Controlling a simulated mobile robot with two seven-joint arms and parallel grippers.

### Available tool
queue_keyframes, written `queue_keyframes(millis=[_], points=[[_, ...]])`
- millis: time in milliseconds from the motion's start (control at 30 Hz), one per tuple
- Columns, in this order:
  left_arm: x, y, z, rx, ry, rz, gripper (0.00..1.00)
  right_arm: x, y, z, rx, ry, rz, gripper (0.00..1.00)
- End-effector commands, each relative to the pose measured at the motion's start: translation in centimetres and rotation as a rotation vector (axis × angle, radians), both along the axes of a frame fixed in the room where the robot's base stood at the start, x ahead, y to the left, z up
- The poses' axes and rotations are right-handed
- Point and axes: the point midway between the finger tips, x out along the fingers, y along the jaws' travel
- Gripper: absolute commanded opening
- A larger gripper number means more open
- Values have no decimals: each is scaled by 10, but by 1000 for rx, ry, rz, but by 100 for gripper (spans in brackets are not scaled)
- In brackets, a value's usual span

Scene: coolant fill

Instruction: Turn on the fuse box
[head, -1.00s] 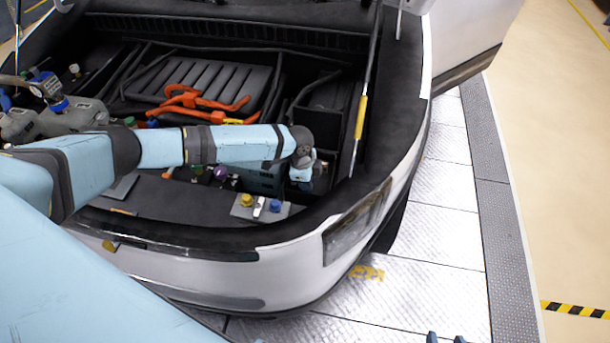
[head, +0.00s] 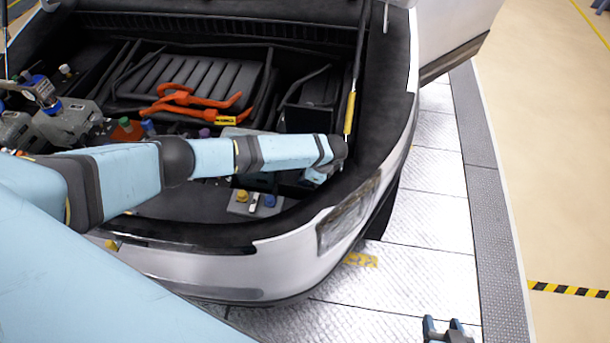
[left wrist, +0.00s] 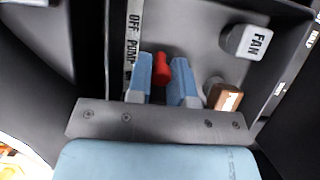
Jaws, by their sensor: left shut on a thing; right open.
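In the left wrist view a grey switch panel (left wrist: 188,32), apparently the fuse box, carries a red lever (left wrist: 161,70), a grey switch marked FAN (left wrist: 250,42) and a brown-orange switch (left wrist: 224,96). A strip beside the red lever reads OFF and PUMP. My left gripper (left wrist: 162,62) is shut on the red lever, one blue finger on each side. In the head view my left arm crosses the car's front bay, and its wrist hides most of the panel. My right gripper (head: 442,322) is open and empty at the bottom edge, over the metal floor.
The open bay holds orange cables (head: 190,103), a grey ribbed cover (head: 200,75) and a small plate with yellow and blue knobs (head: 243,203). A prop rod with a yellow sleeve (head: 350,112) stands close to my left wrist. Dark walls flank the panel.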

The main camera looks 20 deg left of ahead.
Motion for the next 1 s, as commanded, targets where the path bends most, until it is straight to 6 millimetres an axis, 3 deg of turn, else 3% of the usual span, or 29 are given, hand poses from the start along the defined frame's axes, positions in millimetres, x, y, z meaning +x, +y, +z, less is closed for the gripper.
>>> queue_keyframes(millis=[400, 433, 533, 833, 1000], points=[[0, 0, 0, 7, 2, 0, 0, 0, 0, 1, 1, -1, -1, 52], [0, 0, 0, 7, 2, 0, 25, 0, 0, 1, 1, -1, -1, 52], [0, 0, 0, 7, 2, 0, 46, 0, 0, 1, 1, -1, -1, 52], [0, -1, 1, 6, 2, -1, 46, 0, 0, 1, 1, -2, -1, 52], [3, -9, 17, 4, 0, -2, 46, 0, 0, -2, 1, -2, -1, 52]])
